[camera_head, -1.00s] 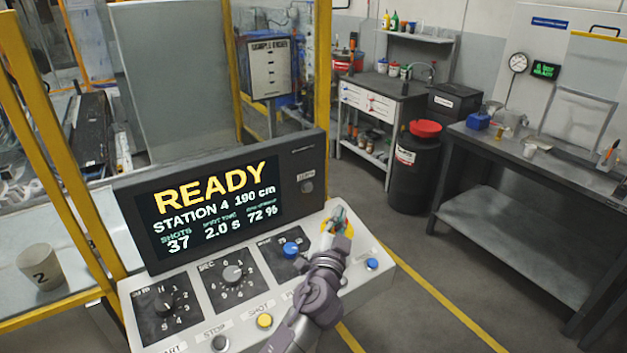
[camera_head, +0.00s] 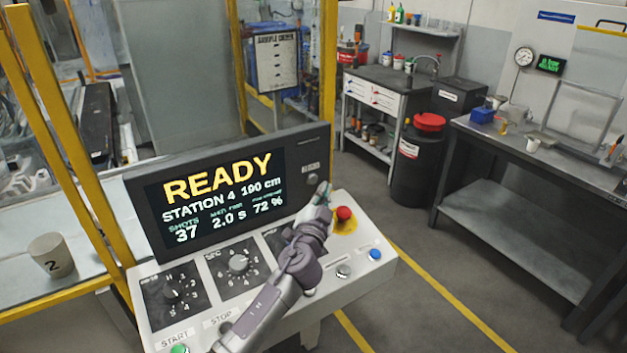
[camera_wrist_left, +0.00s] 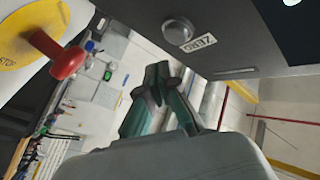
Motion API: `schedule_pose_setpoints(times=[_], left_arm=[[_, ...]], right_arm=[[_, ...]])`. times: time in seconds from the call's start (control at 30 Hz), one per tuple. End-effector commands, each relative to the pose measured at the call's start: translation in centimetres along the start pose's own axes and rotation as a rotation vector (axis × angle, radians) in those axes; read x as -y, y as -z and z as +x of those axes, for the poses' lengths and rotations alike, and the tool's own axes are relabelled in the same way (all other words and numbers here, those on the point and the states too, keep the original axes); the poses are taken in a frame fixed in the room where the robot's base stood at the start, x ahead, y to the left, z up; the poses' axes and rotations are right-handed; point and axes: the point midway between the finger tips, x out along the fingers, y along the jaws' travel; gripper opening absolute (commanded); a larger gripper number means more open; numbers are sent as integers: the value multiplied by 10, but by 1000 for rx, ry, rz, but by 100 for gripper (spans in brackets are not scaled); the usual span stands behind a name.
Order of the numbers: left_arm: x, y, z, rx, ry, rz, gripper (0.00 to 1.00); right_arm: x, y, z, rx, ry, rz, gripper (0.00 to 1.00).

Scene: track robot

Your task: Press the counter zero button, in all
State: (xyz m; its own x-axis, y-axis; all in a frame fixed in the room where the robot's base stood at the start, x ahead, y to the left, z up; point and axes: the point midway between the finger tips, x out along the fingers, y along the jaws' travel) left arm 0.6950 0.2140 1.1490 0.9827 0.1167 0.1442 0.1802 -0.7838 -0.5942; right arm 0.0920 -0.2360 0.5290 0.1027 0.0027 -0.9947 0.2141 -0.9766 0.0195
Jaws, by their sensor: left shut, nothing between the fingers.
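The control console (camera_head: 365,262) carries a dark display (camera_head: 228,197) that reads READY, STATION 4 and SHOTS 37. A round grey button (camera_head: 313,180) sits on the right part of the display's face. In the wrist view the shut fingertips (camera_wrist_left: 163,72) are below the button, and I see no contact. My right gripper is not in view.
A red mushroom button (camera_head: 344,214) on a yellow disc stands close to the left gripper; it shows large in the wrist view (camera_wrist_left: 66,61). A blue button (camera_head: 375,254) and several knobs are on the console. A yellow post (camera_head: 327,75) rises behind the display.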

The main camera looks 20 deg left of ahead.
Motion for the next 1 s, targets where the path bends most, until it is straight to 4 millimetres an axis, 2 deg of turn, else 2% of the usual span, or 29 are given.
schedule_pose_setpoints(times=[0.2,1.0], left_arm=[[7,-8,10,1,1,-1,0],[8,-8,11,1,0,-1,0]], right_arm=[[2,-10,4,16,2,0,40],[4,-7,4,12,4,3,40]])
